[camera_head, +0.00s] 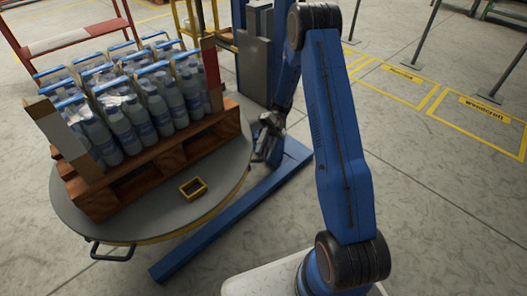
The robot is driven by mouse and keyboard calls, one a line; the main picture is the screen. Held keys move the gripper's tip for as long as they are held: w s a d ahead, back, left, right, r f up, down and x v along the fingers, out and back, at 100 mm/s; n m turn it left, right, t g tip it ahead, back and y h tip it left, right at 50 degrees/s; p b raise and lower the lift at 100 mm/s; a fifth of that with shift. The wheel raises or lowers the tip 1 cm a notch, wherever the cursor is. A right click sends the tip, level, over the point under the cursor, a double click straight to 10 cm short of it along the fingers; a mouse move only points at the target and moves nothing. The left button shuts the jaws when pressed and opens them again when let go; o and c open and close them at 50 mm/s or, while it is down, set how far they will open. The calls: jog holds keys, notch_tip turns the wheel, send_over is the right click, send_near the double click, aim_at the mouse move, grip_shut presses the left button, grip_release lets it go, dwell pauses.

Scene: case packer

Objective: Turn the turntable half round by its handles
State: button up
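The turntable (150,222) is a round grey disc at the left, with a wooden pallet of bottles on it. One dark handle (112,254) sticks out from its rim at the lower left. My gripper (262,152) points down beside the turntable's right rim, partly behind my blue arm's line. The gripper is small and dark here, so I cannot tell whether its fingers are open or whether it touches a handle. No other handle shows clearly.
The wooden pallet (160,163) carries several packs of bottles (160,113) between upright boards. A small yellow frame (193,188) lies on the disc. A blue floor beam (205,245) runs beneath the turntable, and a blue-grey column stands behind. Open floor lies at the right.

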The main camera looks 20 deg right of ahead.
jog(key=o, duration=0.6)
notch_tip(320, 180, up, 5)
jog(key=shift+r, duration=0.15)
jog(key=shift+c, duration=0.2)
notch_tip(320, 180, up, 3)
jog(key=shift+f, duration=0.15)
jog(key=c, duration=0.6)
jog(key=shift+o, duration=0.2)
jog(key=shift+r, duration=0.85)
